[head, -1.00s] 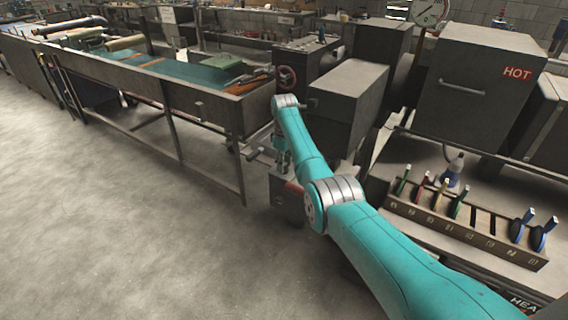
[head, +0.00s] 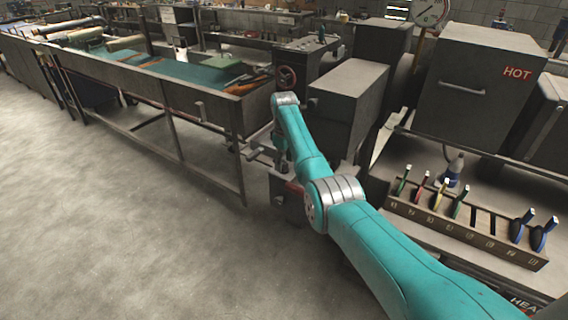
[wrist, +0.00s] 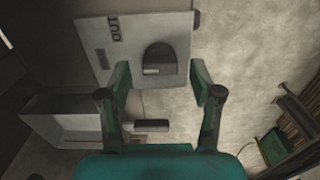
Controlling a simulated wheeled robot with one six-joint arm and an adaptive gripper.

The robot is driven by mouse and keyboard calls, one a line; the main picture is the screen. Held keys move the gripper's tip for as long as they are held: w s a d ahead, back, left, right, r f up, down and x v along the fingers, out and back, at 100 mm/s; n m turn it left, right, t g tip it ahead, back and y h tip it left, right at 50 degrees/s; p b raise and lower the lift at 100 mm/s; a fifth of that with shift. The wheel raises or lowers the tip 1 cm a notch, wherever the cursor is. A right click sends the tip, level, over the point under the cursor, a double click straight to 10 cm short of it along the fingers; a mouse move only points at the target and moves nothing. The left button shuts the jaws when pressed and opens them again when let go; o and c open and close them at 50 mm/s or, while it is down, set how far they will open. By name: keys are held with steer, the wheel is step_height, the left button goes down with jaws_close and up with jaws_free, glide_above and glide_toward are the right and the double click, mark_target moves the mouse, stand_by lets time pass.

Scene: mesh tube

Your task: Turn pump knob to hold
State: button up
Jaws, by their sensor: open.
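The knob (wrist: 159,60) shows in the wrist view as a dark round-topped piece with a pale flat bar at its lower edge. It sits on a pale grey plate (wrist: 103,36) lettered OUT. My gripper (wrist: 161,80) is open, with one green finger on each side below the knob and nothing between the fingertips. I cannot tell its distance from the plate. In the head view my gripper (head: 281,158) hangs at the end of the teal arm, partly hidden, over a low grey box (head: 284,208). The knob is not visible there.
A pale open housing (wrist: 65,125) and a dark cylinder handle (wrist: 152,126) lie below the plate in the wrist view. A long bench (head: 175,93) stands left, grey cabinets (head: 345,100) behind, and a tool rack (head: 463,231) right. The floor at left is clear.

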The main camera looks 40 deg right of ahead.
mark_target(284, 165)
step_height(284, 165, up, 7)
steer(key=shift+f, duration=0.15)
stand_by(0.7)
